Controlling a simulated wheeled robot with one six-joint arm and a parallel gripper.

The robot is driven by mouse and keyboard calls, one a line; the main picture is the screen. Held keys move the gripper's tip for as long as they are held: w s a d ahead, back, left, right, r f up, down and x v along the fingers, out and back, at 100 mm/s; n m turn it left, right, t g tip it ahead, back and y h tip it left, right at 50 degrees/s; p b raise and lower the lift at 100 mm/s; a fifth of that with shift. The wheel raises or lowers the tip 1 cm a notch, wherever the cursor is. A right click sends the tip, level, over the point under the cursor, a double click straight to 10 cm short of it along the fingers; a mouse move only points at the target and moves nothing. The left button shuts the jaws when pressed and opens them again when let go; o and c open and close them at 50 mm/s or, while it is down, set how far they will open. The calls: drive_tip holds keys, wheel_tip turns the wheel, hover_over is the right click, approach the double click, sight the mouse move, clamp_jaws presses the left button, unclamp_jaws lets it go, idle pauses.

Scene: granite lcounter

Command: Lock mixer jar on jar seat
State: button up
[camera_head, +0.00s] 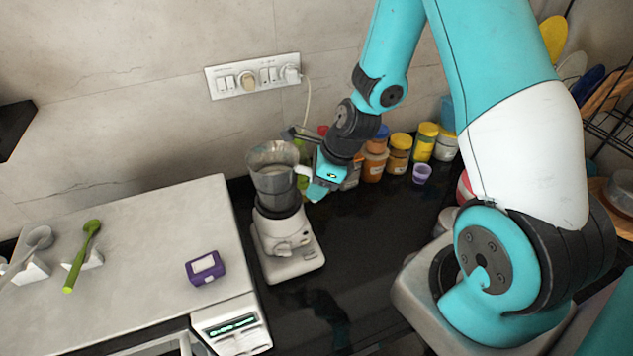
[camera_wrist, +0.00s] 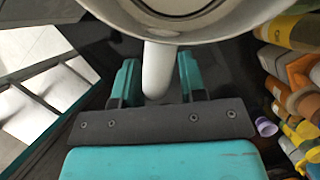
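The mixer jar (camera_head: 273,180) is a grey, see-through-looking cup in the head view. It stands upright over the dark seat of the white mixer base (camera_head: 292,262); I cannot tell whether it is locked. Its white handle (camera_wrist: 157,68) points right toward my gripper (camera_head: 312,183). In the wrist view my gripper (camera_wrist: 157,82) has one teal finger on each side of the handle, with thin dark gaps between fingers and handle. The jar's round rim (camera_wrist: 190,35) fills the top of the wrist view.
Several spice jars (camera_head: 398,155) and a small purple cup (camera_head: 421,173) stand right of the mixer along the wall. A raised pale counter with a purple box (camera_head: 205,268) and a green spoon (camera_head: 84,250) lies left. Dark counter is clear in front.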

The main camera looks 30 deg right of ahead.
drive_tip(key=p+v, duration=0.2)
drive_tip(key=v, duration=0.5)
idle(0.3)
idle(0.4)
drive_tip(key=s+a+r+n+h, duration=0.1)
drive_tip(key=s+r+n+h, duration=0.15)
drive_tip(key=r+n, duration=0.7)
drive_tip(key=s+a+r+n+h, duration=0.15)
drive_tip(key=s+n, duration=0.25)
drive_tip(key=n, duration=1.2)
drive_tip(key=s+a+f+n+g+y+b, duration=0.1)
drive_tip(key=s+a+f+n+y+b, duration=0.1)
drive_tip(key=s+a+f+b, duration=0.3)
drive_tip(key=s+a+f+n+g+y+b, duration=0.1)
drive_tip(key=s+a+f+n+y+b, duration=0.1)
drive_tip(key=s+a+f+n+b, duration=0.3)
drive_tip(key=a+f+b, duration=0.1)
drive_tip(key=a+b, duration=0.3)
drive_tip(key=b, duration=0.5)
drive_tip(key=shift+s+g, duration=0.4)
